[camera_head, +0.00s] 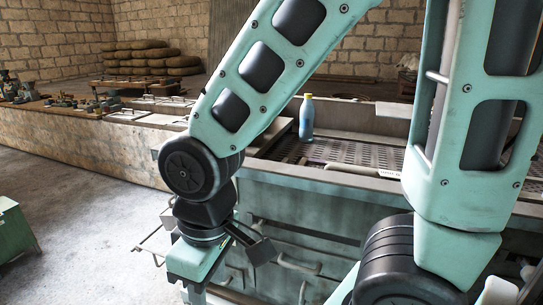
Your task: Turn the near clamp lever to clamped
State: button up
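My arm reaches down from the top, and its wrist hangs in front of the left end of a worn teal-grey machine bench (300,205). The upper body of my gripper (195,262) is at the lower left, pointing down. Its fingertips are not clear and run toward the bottom edge, so I cannot tell whether it is open or shut. Pale bars and pipes (298,265) show on the bench's front side, to the right of the gripper. I cannot make out the near clamp lever for certain; my arm hides part of the bench.
A blue bottle with a yellow cap (306,118) stands on the bench's perforated top (365,153). A long low stone wall (85,140) with small metal parts on it runs to the left. Stacked sacks (150,58) lie behind. The concrete floor (95,225) at left is mostly clear.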

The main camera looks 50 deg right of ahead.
jog(key=w+d+r+m+t+h+p, duration=0.1)
jog(key=w+d+r+p, duration=0.4)
jog(key=d+r+p, duration=0.25)
jog(key=w+d+r+m+t+p, duration=0.1)
jog(key=w+d+r+m+p, duration=0.1)
jog(key=w+d+r+p, duration=0.5)
jog(key=w+d+n, duration=0.2)
jog(key=d+n, duration=0.1)
jog(key=d, duration=0.1)
jog(key=w+d+f+n+h, duration=0.1)
jog(key=w+d+n, duration=0.1)
jog(key=d+n, duration=0.2)
jog(key=w+d+f+n+h+b, duration=0.1)
jog(key=w+d+n, duration=0.1)
jog(key=d+n, duration=0.1)
jog(key=shift+w+d+n+g, duration=0.2)
jog(key=shift+d+n+g, duration=0.15)
jog(key=shift+d, duration=0.45)
jog(key=w+d+f+n+h, duration=0.2)
jog(key=w+d+n, duration=0.2)
jog(key=d+n, duration=0.7)
jog(key=shift+m, duration=0.75)
jog(key=p+x, duration=0.1)
jog(key=x, duration=0.4)
jog(key=p+x, duration=0.1)
jog(key=x, duration=1)
jog(key=shift+d+f+p, duration=0.2)
jog(key=shift+d+p, duration=0.2)
jog(key=shift+d, duration=0.15)
grip_shut()
